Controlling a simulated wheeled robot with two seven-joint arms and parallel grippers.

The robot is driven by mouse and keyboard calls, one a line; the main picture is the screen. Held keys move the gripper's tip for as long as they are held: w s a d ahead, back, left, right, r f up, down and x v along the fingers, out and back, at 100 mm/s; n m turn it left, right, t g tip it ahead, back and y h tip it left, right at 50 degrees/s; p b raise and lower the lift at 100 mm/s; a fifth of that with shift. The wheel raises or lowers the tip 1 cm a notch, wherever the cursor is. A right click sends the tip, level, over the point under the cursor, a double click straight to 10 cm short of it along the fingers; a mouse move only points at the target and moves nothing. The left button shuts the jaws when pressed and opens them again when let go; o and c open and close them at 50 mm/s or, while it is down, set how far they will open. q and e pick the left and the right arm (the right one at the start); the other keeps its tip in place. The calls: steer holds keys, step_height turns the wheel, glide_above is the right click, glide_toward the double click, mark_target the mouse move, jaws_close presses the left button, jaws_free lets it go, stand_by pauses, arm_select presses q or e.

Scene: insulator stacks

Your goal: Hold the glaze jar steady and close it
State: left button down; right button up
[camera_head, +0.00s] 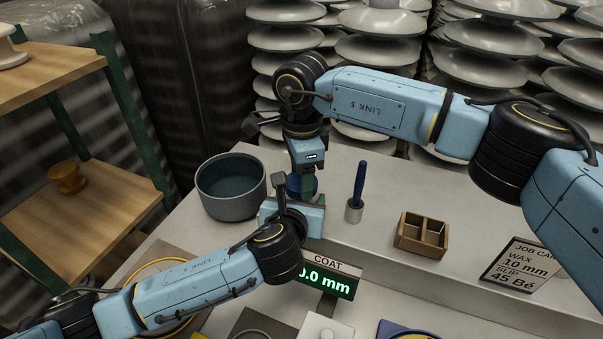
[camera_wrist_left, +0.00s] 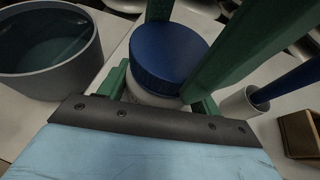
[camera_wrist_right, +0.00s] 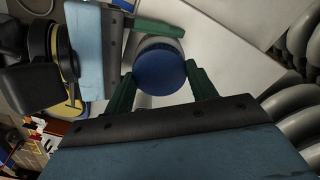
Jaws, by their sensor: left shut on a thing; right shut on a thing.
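The glaze jar (camera_wrist_left: 152,98) has a pale body and a ribbed blue lid (camera_wrist_left: 170,58). It stands upright on the grey bench, mostly hidden behind my arms in the head view. My left gripper (camera_wrist_left: 160,92) is shut on the jar body, its green fingers on both sides below the lid. My right gripper (camera_wrist_right: 160,88) comes from above and is shut on the lid, one green finger on each side. The lid sits on top of the jar; I cannot tell how tightly it is seated.
A grey bowl of dark liquid (camera_head: 231,201) stands left of the jar. A blue-handled tool in a small cup (camera_head: 354,212) and a wooden divided box (camera_head: 421,240) stand to the right. The coat display (camera_head: 328,281) is in front. Insulator stacks (camera_head: 380,55) line the back.

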arm_select(q)
steer(key=shift+d, duration=0.1)
arm_select(e)
steer(key=m, duration=0.3)
steer(key=shift+m, duration=0.4)
steer(key=m, duration=0.3)
steer(key=shift+m, duration=0.4)
steer(key=m, duration=0.3)
steer(key=shift+m, duration=0.4)
steer(key=m, duration=0.3)
steer(key=shift+m, duration=0.3)
steer(key=m, duration=1)
steer(key=shift+m, duration=0.4)
steer(key=o, duration=1.2)
steer(key=shift+c, duration=0.2)
